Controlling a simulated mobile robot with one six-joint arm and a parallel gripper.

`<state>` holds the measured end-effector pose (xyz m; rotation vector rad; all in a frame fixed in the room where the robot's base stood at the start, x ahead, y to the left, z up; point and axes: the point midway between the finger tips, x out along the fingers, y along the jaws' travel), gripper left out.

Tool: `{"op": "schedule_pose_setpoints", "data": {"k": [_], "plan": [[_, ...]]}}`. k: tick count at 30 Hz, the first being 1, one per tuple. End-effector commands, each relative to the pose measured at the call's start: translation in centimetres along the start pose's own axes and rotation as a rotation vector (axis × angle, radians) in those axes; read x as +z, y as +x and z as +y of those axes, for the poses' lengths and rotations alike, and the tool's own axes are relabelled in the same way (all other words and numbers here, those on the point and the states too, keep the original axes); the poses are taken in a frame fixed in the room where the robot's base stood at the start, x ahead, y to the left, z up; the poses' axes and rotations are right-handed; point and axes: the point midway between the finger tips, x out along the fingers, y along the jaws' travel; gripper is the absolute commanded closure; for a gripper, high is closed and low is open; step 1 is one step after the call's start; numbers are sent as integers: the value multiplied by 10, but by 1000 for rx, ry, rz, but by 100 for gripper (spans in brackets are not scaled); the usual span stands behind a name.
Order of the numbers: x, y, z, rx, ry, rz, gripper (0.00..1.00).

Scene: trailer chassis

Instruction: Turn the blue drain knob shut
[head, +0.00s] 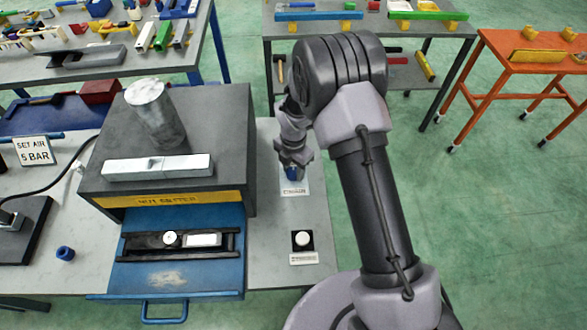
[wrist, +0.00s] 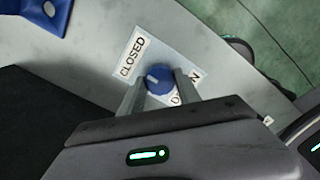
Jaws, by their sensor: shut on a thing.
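The blue drain knob (wrist: 160,77) is a small round knob with a short white mark on its face. In the wrist view the mark lies on the knob's left part, slanting up-left, on the side of the CLOSED label (wrist: 132,54). The OPEN label (wrist: 187,88) is at the lower right, partly hidden by a finger. My gripper (wrist: 159,84) is shut on the knob, one finger on each side. In the head view my gripper (head: 294,158) points down over the knob (head: 292,174), which is mostly covered, with its label plate below it.
A grey cabinet (head: 230,120) stands left of the knob, with a blue drawer (head: 180,278) open below. A white-topped button (head: 302,239) sits nearer on the bench. A loose blue cap (head: 65,253) lies at left.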

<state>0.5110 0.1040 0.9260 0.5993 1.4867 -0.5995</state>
Motion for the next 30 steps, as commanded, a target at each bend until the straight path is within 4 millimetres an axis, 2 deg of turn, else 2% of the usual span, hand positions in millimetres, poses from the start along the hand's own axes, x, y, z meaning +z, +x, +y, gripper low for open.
{"op": "schedule_pose_setpoints", "data": {"k": [2,3,6,17,20,30], "plan": [[0,0,0,1,-2,-1,100],[0,0,0,1,-2,-1,57],[0,0,0,1,-1,-1,39],[0,-6,0,1,0,-1,39],[0,-24,1,3,0,-2,39],[0,-117,1,3,0,-2,39]]}}
